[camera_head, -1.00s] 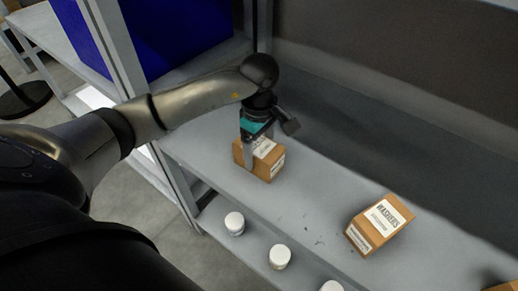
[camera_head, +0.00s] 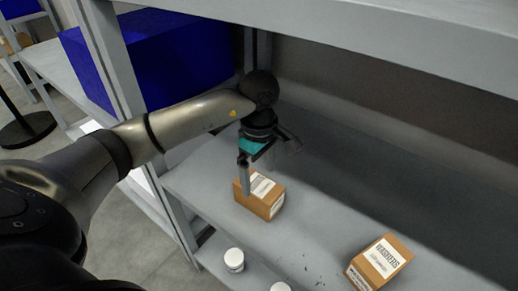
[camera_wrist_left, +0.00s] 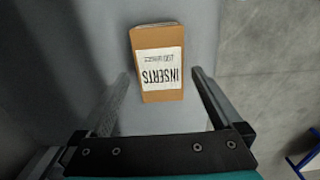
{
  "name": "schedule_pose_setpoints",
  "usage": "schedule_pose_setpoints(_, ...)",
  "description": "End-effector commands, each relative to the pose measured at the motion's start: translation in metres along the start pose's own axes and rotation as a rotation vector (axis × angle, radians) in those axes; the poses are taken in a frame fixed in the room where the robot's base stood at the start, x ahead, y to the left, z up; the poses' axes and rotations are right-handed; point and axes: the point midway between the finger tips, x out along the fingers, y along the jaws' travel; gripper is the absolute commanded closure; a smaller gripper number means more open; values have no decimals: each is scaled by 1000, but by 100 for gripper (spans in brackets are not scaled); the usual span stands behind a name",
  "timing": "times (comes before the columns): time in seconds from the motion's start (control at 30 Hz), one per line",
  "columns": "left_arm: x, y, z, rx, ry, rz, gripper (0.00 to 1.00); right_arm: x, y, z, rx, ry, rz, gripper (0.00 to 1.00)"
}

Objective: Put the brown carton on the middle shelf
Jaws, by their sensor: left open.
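A brown carton (camera_head: 259,197) with a white label sits on a grey shelf (camera_head: 312,222), near the shelf's left end. In the left wrist view the same carton (camera_wrist_left: 159,45) shows a label reading "INSERTS". My left gripper (camera_head: 248,188) is open just above and beside this carton. In the left wrist view its fingers stand apart on either side of the carton's near end, with a gap to each side. One finger is mostly hidden in the head view. My right gripper is out of view. A second brown carton (camera_head: 380,263), labelled "WASHERS", sits farther right on the same shelf.
White-lidded jars (camera_head: 234,260) stand on a level below, in front of the shelf. Another shelf board (camera_head: 400,32) spans overhead. A grey upright (camera_head: 112,60) and a blue bin (camera_head: 185,60) are at the left. The shelf between the cartons is clear.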

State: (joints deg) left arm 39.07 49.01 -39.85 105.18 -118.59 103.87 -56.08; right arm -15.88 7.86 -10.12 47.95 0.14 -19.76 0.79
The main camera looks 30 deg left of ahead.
Motion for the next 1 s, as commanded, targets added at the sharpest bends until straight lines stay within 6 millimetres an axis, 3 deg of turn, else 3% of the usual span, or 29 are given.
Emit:
schedule_pose_setpoints(0.1, -22, 0, 0, 0, 1, 3, 0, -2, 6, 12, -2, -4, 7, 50)
schedule_pose_setpoints(0.4, -59, 0, 0, 0, 0, 2, 0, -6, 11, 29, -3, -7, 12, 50)
schedule_pose_setpoints(1.0, -65, 0, 0, 0, 0, -1, 0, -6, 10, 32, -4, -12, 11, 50)
